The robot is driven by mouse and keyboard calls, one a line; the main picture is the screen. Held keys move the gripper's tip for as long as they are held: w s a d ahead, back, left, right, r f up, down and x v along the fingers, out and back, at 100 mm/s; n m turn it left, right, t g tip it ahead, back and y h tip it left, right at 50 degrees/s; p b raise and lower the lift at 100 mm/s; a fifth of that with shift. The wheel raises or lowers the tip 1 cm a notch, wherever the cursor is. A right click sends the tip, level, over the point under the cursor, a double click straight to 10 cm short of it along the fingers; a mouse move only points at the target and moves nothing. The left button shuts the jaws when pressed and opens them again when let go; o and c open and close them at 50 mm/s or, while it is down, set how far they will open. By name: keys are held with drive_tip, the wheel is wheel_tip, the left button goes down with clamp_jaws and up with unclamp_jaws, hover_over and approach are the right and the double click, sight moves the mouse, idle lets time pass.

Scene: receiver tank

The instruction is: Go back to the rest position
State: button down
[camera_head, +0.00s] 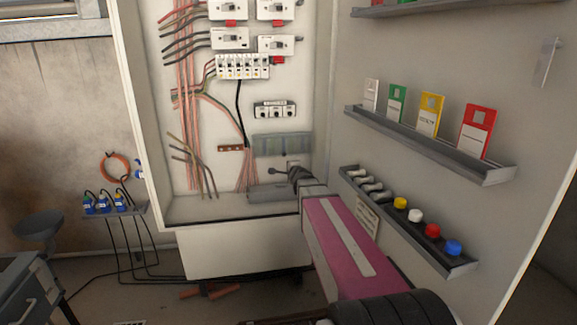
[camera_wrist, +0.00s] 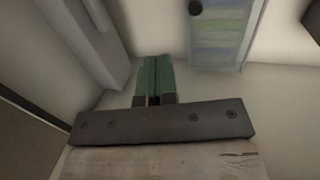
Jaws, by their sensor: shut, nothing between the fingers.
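My gripper (camera_wrist: 154,66) shows in the wrist view with its two green fingers together and nothing between them. In the head view my arm reaches forward from the bottom right into the open electrical cabinet (camera_head: 155,120). The dark end of the arm is at the cabinet's lower right inside, close to a grey box (camera_head: 270,193) on its floor. The fingertips are hard to make out there, and I cannot tell whether they touch anything. In the wrist view a pale panel with a blue-green label (camera_wrist: 220,35) lies beyond the fingers.
Breakers (camera_head: 243,67) and loose wires fill the cabinet's back. On the right, an upper shelf (camera_head: 430,143) holds coloured cards; a lower shelf (camera_head: 415,238) beside my arm holds coloured caps. A small shelf of blue plugs (camera_head: 104,205) and a stool (camera_head: 38,226) stand left.

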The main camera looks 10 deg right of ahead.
drive_tip(key=s+a+f+n+g, duration=0.1)
drive_tip(key=s+f+n+g, duration=0.6)
drive_tip(key=s, duration=0.8)
drive_tip(key=s+a+f+n+g, duration=0.1)
drive_tip(key=s+f+n+g, duration=0.6)
drive_tip(key=s+f+n, duration=0.3)
drive_tip(key=s+f, duration=0.3)
drive_tip(key=s, duration=0.2)
drive_tip(key=shift+s+a+n+g+h, duration=0.25)
drive_tip(key=shift+a+n+g+h, duration=0.05)
drive_tip(key=shift+a+g, duration=0.1)
